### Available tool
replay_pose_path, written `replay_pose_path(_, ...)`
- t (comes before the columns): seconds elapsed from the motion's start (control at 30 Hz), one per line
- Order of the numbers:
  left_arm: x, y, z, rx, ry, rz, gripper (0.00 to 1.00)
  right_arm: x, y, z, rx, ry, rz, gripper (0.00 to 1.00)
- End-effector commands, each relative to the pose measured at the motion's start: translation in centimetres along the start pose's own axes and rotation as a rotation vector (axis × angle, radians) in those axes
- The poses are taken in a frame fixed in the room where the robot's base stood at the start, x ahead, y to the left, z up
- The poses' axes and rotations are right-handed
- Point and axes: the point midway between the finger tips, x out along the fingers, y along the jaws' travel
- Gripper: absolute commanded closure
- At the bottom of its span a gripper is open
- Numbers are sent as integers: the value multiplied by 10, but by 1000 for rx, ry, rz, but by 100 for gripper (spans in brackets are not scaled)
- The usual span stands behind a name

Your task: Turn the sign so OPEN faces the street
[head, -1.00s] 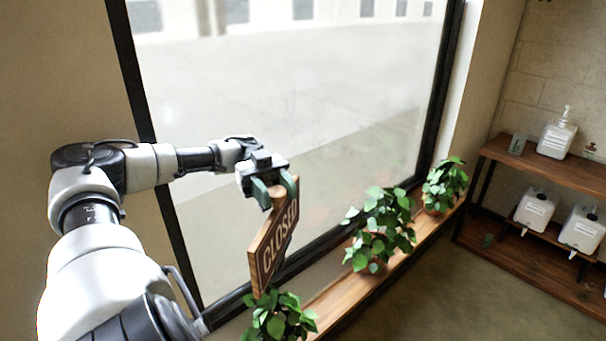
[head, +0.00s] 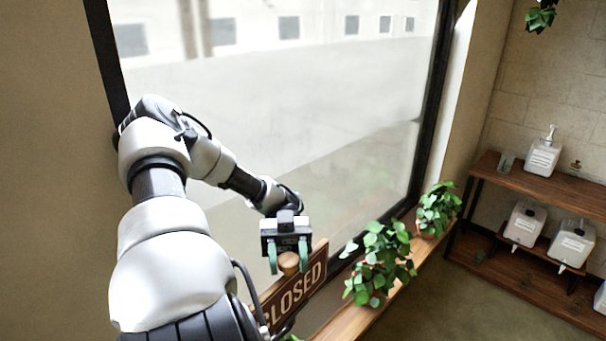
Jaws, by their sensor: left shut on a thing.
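The wooden sign (head: 310,281) stands by the window, its dark face with the word CLOSED turned toward me and the room. Its left part is hidden behind my left arm. A round wooden knob (head: 289,263) tops the sign. My left gripper (head: 289,262) is over the sign with its two green fingers on either side of the knob, shut on it. The sign's street-facing side is hidden. My right gripper is not in view.
The window (head: 290,110) lies behind the sign. Potted plants (head: 380,262) and (head: 437,208) stand on the wooden sill (head: 352,322) right of it. A wooden shelf (head: 540,188) with white pump containers (head: 543,157) is at the right.

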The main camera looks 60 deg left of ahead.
Motion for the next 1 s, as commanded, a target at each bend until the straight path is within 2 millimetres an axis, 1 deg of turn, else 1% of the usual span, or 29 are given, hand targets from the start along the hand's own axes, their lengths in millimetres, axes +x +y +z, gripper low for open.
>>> replay_pose_path(0.03, 1, 3, -2, 0, -3, 9, 100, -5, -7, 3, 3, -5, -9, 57)
replay_pose_path(0.1, 1, 5, 0, 2, -2, 30, 100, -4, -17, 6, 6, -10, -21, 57)
replay_pose_path(0.2, 1, 6, 1, 3, -5, 60, 100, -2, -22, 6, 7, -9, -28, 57)
replay_pose_path(0.5, 0, 5, 0, 3, -9, 111, 100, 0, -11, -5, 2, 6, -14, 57)
replay_pose_path(0.87, 0, 5, -1, 3, -8, 117, 100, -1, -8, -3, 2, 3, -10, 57)
replay_pose_path(0.9, 0, 5, -1, 3, -8, 117, 57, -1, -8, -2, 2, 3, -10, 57)
replay_pose_path(0.97, 0, 5, -2, 3, -7, 117, 48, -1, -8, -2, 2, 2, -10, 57)
replay_pose_path(1.0, 0, 5, -2, 3, -7, 117, 41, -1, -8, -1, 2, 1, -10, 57)
